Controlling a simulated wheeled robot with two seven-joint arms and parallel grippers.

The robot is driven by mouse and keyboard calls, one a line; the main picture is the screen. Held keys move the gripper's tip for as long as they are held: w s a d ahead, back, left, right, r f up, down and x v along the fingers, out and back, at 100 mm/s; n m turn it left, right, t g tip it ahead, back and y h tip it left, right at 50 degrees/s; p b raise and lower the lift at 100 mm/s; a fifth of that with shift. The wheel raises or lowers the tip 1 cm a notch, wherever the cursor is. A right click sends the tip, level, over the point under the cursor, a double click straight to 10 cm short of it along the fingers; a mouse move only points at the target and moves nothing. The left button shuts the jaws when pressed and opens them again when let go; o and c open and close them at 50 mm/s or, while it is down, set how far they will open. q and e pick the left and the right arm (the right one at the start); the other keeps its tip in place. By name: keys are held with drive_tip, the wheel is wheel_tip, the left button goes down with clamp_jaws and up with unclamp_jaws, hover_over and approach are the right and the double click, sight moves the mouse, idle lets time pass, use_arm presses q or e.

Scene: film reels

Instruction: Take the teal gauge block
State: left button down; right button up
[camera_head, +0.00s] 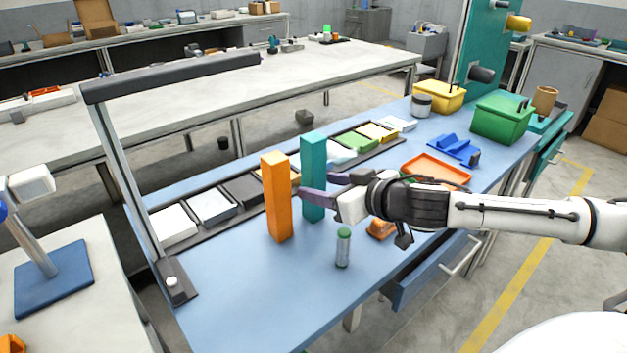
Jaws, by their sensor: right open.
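The teal gauge block (313,160) is a tall upright bar on the blue bench top, just right of and behind a tall orange block (277,195). My right gripper (315,186) reaches in from the right at the teal block's lower half. It is open. One finger crosses in front of the teal block, with its tip close to the orange block. The other finger shows at the teal block's right side, its tip apparently hidden behind it. I cannot tell whether either finger touches a block. My left gripper is not in view.
A green-topped cylinder (343,248) stands in front of the gripper. An orange tray (436,168), blue holder (453,149) and green bin (502,120) are to the right. A lamp (170,78) arches over the left side. The front left bench top is clear.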

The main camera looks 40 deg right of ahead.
sight(320, 184)
drive_tip(key=x, duration=0.3)
drive_tip(key=shift+d+r, duration=0.1)
drive_tip(key=shift+r, duration=0.05)
drive_tip(key=shift+w+f, duration=0.25)
drive_tip(key=shift+w, duration=0.15)
drive_tip(key=shift+r, duration=0.1)
drive_tip(key=c, duration=1.3)
